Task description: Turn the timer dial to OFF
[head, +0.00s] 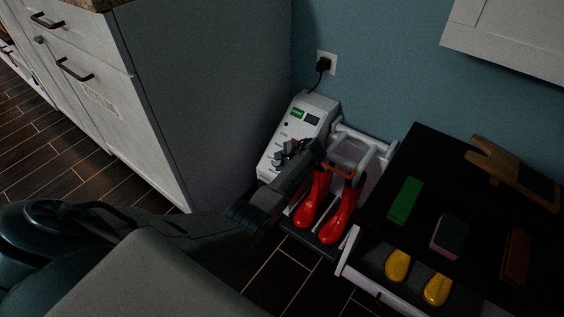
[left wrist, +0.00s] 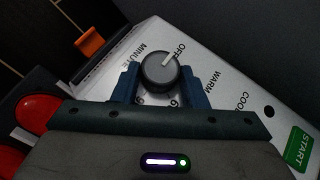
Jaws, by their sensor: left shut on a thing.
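The timer dial (left wrist: 157,74) is a dark round knob with a white pointer line. It sits on the white control panel of the boot dryer (head: 312,107). In the left wrist view the pointer aims up and right, toward the printed word OFF (left wrist: 178,50). Other printed words on the panel read MINUTE, WARM and COOL. My left gripper (left wrist: 159,84) has its two blue fingers on either side of the dial and is shut on it. In the head view my left gripper (head: 287,155) reaches the lower part of the panel and hides much of the dial. My right gripper is not in view.
A green START label (left wrist: 299,146) is on the panel. A black-topped bench (head: 450,190) holds brushes and a sponge at right. A white cabinet (head: 200,90) stands at left.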

